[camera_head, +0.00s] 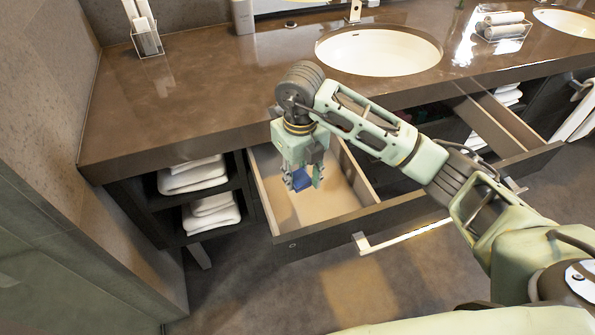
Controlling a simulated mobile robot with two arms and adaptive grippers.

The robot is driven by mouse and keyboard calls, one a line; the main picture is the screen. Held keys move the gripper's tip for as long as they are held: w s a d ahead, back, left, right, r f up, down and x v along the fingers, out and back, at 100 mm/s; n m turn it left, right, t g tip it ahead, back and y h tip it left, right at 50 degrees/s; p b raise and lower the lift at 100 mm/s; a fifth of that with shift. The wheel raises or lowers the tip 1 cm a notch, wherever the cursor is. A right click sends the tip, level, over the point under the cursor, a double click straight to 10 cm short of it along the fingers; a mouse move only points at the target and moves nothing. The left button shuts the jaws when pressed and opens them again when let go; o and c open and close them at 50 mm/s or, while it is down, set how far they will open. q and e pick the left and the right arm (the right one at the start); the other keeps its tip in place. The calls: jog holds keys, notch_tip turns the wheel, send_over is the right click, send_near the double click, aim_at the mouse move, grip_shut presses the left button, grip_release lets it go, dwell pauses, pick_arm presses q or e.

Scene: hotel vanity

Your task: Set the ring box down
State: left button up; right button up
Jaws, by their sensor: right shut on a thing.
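The ring box (301,179) is a small blue block. My right gripper (303,181) points down and is shut on it, holding it over the open drawer (345,188). The drawer has a pale inside and a dark front, and it looks empty. I cannot tell whether the box touches the drawer bottom. The gripper and arm hide part of the drawer's back. My left gripper is not in view.
The brown vanity top (215,85) has a sink (378,52) and a wide clear area at left. A second drawer (500,125) stands open at right. Folded towels (192,176) lie on shelves at left. A rack of rolled towels (503,27) stands at the back.

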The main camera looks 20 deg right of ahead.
aim_at(298, 210)
jog(key=shift+w+a+f+m+b, duration=0.1)
jog(key=shift+f+m+b, duration=0.05)
jog(key=shift+f+m, duration=0.45)
jog(key=shift+w+f+m+b, duration=0.1)
jog(key=shift+f+m+b, duration=0.05)
jog(key=shift+f+m, duration=0.4)
notch_tip(298, 210, down, 10)
jog(key=shift+f+p, duration=0.15)
jog(key=shift+p, duration=0.15)
jog(key=shift+f, duration=0.1)
jog(key=shift+f, duration=0.15)
jog(key=o, duration=1)
jog(key=shift+o, duration=0.2)
notch_tip(298, 210, up, 13)
jog(key=shift+f+b, duration=0.2)
jog(key=shift+b, duration=0.25)
